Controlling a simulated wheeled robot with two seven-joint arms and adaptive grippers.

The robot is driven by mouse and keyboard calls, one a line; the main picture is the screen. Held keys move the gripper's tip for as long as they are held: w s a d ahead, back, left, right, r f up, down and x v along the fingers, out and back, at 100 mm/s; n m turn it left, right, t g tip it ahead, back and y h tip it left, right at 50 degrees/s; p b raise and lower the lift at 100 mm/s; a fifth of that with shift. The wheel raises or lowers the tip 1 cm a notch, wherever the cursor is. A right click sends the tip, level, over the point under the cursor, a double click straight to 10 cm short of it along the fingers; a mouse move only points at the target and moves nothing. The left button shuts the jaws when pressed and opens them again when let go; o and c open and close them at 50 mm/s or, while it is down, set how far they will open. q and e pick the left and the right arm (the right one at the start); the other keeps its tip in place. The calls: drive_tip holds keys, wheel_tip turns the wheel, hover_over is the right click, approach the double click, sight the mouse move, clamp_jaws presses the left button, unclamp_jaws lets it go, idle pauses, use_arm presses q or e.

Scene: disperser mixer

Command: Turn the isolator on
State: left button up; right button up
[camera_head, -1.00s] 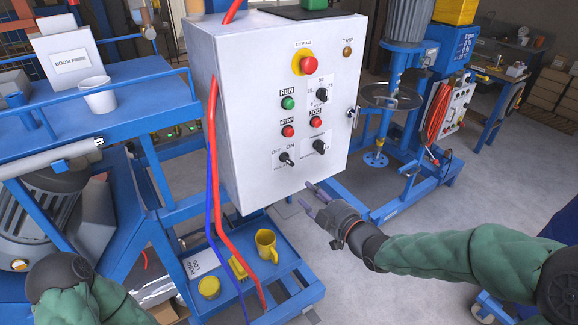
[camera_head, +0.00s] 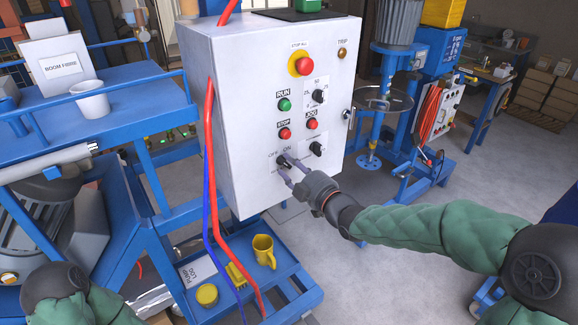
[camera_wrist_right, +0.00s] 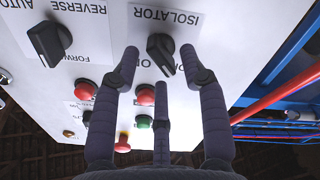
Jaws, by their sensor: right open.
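The isolator (camera_head: 282,161) is a black rotary knob with OFF and ON marks, low on the left of the white control panel (camera_head: 240,120). In the right wrist view the isolator knob (camera_wrist_right: 161,50) sits under the word ISOLATOR, seen upside down, and looks slanted. I cannot tell its setting for sure. My right gripper (camera_head: 289,171) is at the knob in the head view. In the wrist view the right gripper (camera_wrist_right: 160,60) is open, with two fingertips on either side of the knob and a third finger below it. Contact is unclear. My left gripper is out of view.
A second black selector (camera_head: 317,148) is to the right. Above are the red stop button (camera_head: 285,134), green run button (camera_head: 284,104) and emergency stop (camera_head: 303,67). A red hose (camera_head: 213,190) hangs along the panel's left edge.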

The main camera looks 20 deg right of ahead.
drive_tip(key=shift+w+a, duration=0.25)
drive_tip(key=shift+w, duration=0.45)
clamp_jaws()
